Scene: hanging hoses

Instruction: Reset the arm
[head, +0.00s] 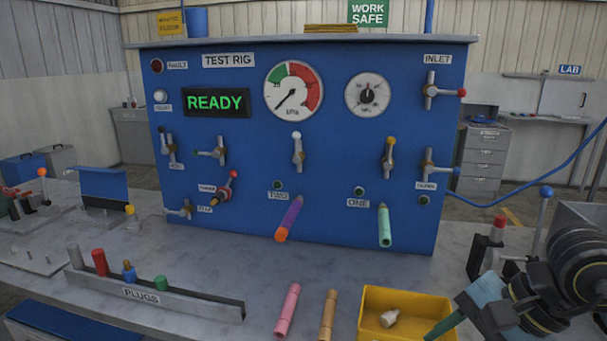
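My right arm (560,280) comes in at the lower right, over the bench beside the yellow tray. Its dark, rounded links show, with a light blue part (478,296) and a green piece (444,326) at its front end, above the tray's right edge. I cannot make out the fingertips or whether they hold the green piece. My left arm and gripper are not in view. The blue test rig panel (330,215) stands ahead, its display (216,102) reading READY. A purple hose with an orange end (289,218) hangs at TWO, and a green hose (384,225) at ONE.
The yellow tray (408,298) holds a small pale fitting (389,317). A pink tube (287,310) and an orange-brown tube (328,314) lie to its left. The PLUGS rack (205,306) is at lower left. A lever device (490,245) stands behind my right arm.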

